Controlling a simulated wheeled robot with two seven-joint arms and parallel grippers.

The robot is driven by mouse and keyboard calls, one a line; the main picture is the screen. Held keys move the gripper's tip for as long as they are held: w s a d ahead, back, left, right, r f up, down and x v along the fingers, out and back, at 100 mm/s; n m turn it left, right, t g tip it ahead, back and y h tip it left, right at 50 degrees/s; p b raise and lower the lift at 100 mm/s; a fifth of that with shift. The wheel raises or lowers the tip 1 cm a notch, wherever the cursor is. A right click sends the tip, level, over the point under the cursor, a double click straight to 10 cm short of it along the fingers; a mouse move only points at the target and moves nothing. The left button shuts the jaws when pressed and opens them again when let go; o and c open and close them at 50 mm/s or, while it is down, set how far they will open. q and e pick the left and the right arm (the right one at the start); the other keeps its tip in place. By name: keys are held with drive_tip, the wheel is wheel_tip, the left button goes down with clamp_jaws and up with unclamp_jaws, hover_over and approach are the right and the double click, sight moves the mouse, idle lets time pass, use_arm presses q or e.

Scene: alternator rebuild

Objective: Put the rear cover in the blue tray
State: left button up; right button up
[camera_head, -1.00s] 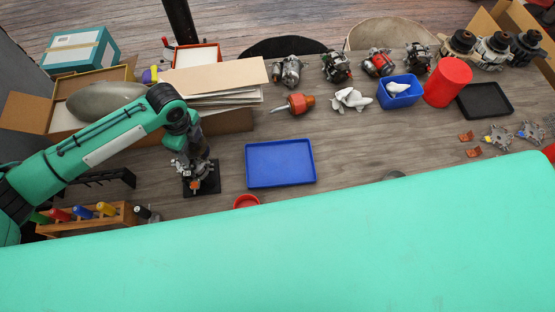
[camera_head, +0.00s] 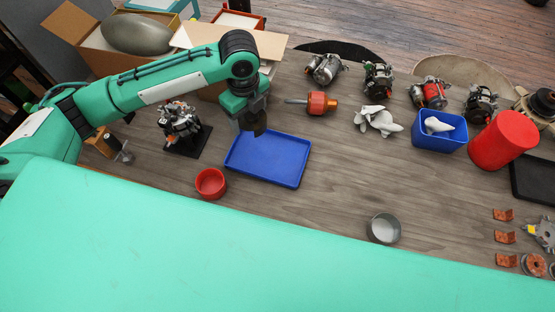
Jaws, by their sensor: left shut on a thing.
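The blue tray (camera_head: 290,172) lies flat on the grey wooden table and looks empty inside. My left gripper (camera_head: 250,112) points down above the tray's upper left edge. It is shut on a dark, rounded piece, the rear cover (camera_head: 254,124), which hangs over the tray's upper left corner. The wrist hides the fingers and much of the cover. My right gripper is out of view. An alternator assembly (camera_head: 180,122) stands on a black plate left of the tray.
A red round bowl (camera_head: 211,184) sits close to the tray's lower left, and a grey metal bowl (camera_head: 383,229) lies to the right. Table right of the tray is clear.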

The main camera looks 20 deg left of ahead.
use_arm(q)
drive_tip(key=p, duration=0.1)
hover_over(254, 160)
wheel_tip(254, 160, down, 6)
wheel_tip(254, 160, down, 10)
drive_tip(key=shift+r+p, duration=0.15)
drive_tip(key=shift+p, duration=0.85)
wheel_tip(254, 160, down, 4)
drive_tip(key=shift+r+p, duration=0.15)
drive_tip(key=shift+p, duration=0.2)
drive_tip(key=o, duration=0.7)
drive_tip(key=shift+f, duration=0.2)
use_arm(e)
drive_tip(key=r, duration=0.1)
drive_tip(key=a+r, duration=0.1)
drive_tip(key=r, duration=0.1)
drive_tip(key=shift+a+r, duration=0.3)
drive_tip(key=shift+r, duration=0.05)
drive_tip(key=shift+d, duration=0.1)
